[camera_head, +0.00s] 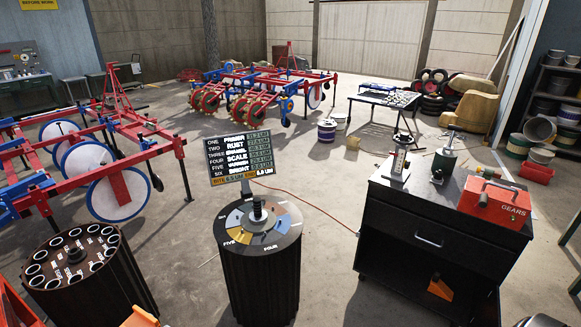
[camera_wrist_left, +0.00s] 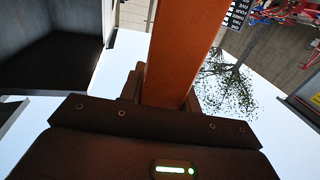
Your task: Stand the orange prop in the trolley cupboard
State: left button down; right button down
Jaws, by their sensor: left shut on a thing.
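In the left wrist view my left gripper (camera_wrist_left: 165,98) is shut on a long flat orange bar, the orange prop (camera_wrist_left: 185,45), which runs up out of the picture. In the head view an orange piece (camera_head: 140,318) shows at the bottom edge; I cannot tell if it is the prop's end. The dark trolley (camera_head: 405,205) stands at the right with its cupboard (camera_head: 400,265) open at the front, below a drawer. A small orange wedge-like piece (camera_head: 440,288) is inside it, towards the right. My right gripper is not in view.
A red GEARS box (camera_head: 494,205), a gauge-like stand (camera_head: 399,163) and a dark green piece (camera_head: 443,165) stand on the trolley. A round drum with a signboard (camera_head: 240,155) stands left of it, and a drum with holes (camera_head: 80,262) farther left. Bare floor lies between.

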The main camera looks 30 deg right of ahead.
aim_at(390, 269)
jog(key=z, duration=1.4)
jog(key=i, duration=2.15)
jog(key=z, duration=2.05)
